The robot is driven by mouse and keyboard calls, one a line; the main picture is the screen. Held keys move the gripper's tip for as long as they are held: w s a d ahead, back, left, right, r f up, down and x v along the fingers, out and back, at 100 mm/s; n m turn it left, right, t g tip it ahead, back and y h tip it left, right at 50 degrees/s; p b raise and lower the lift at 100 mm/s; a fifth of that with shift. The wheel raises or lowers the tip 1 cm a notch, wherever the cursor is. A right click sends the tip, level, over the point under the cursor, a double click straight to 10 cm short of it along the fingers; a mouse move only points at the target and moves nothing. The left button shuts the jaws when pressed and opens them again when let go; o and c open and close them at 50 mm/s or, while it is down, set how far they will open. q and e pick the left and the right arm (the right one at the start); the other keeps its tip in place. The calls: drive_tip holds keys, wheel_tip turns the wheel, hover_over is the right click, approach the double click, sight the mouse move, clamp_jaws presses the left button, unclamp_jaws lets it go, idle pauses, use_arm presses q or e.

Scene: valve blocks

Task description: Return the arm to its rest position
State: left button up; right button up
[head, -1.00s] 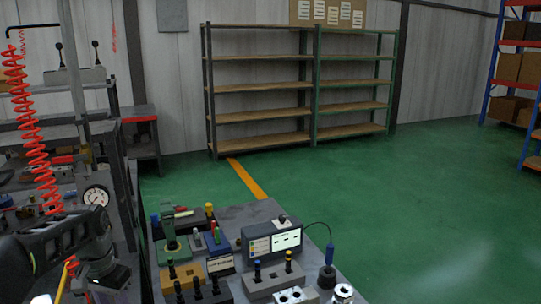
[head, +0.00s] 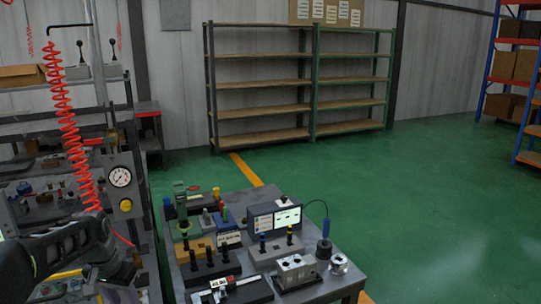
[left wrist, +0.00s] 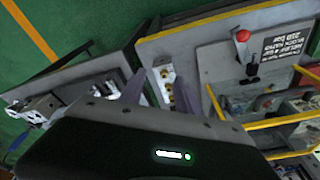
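My left arm enters the head view at the lower left, and its dark gripper (head: 122,274) hangs in front of the left bench. In the left wrist view, the two fingers of my left gripper (left wrist: 174,95) stand apart, with a metal block with brass ports (left wrist: 166,82) showing beyond the gap. Nothing is clearly held between them. A silver valve block (head: 297,270) sits on the grey cart (head: 330,288) in the head view, to the right of the gripper and apart from it. My right gripper is in neither view.
The cart also carries a display box (head: 274,221) and several coloured fittings. A pressure gauge (head: 120,177) and a red coiled hose (head: 72,145) stand close to my left arm. Empty shelves (head: 262,112) line the back wall. The green floor (head: 440,190) at right is clear.

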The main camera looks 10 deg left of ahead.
use_arm(q)
drive_tip(key=d+f+n+t+h, duration=0.2)
drive_tip(key=d+f+t, duration=0.1)
drive_tip(key=d+f, duration=1.55)
drive_tip(key=s+d+f+g, duration=0.1)
drive_tip(key=s+d+f, duration=0.4)
drive_tip(key=s, duration=0.3)
drive_tip(key=s+d+f+g+h, duration=0.1)
drive_tip(key=s+d+f+g, duration=0.1)
drive_tip(key=s+d+f, duration=0.3)
drive_tip(key=s+d+f+g+h, duration=0.1)
drive_tip(key=s+d+f, duration=0.4)
drive_tip(key=s, duration=0.8)
drive_tip(key=shift+s, duration=0.15)
drive_tip(key=shift+f, duration=0.1)
